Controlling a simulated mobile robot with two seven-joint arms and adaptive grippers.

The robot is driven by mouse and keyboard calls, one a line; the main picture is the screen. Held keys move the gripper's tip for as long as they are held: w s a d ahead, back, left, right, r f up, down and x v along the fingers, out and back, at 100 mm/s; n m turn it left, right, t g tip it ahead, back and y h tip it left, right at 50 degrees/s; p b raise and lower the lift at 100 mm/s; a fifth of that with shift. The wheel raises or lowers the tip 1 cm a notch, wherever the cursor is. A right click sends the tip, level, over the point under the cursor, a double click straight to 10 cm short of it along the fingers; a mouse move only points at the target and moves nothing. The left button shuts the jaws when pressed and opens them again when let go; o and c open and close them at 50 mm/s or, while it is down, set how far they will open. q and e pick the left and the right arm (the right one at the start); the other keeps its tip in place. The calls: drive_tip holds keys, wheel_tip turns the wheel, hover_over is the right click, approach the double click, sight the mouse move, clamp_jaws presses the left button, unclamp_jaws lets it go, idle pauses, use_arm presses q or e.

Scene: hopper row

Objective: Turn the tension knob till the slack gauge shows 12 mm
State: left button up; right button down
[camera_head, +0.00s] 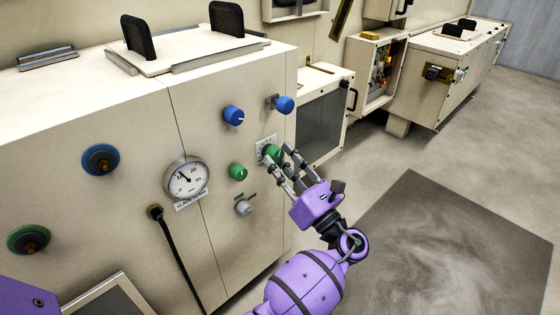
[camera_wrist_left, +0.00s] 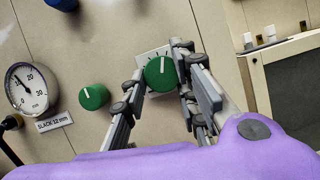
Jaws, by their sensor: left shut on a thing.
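The slack gauge (camera_head: 187,180) is a round white dial on the cream cabinet front, with a label reading "SLACK 12 mm" in the left wrist view. Its needle points up and left, near the 10 mark; the exact value is too small to read. It also shows in the left wrist view (camera_wrist_left: 32,88). A green knob (camera_wrist_left: 160,74) with a white pointer line sits on a white scale plate, its line near the top. My left gripper (camera_head: 276,160) has its fingers on both sides of this knob and is shut on it. My right gripper is not in view.
Another green knob (camera_head: 238,172) sits just left of the held one. Two blue knobs (camera_head: 233,115) are above and a grey knob (camera_head: 244,208) is below. A black cable (camera_head: 180,250) hangs from the cabinet. Open floor with a dark mat (camera_head: 430,250) lies to the right.

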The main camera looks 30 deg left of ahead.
use_arm(q)
drive_tip(key=o, duration=1.1)
drive_tip(key=shift+s+a, duration=0.1)
drive_tip(key=shift+s, duration=0.15)
drive_tip(key=shift+c, duration=0.2)
drive_tip(key=shift+d+f, duration=0.1)
drive_tip(key=shift+d, duration=0.15)
drive_tip(key=v, duration=1.1)
drive_tip(key=shift+d, duration=0.2)
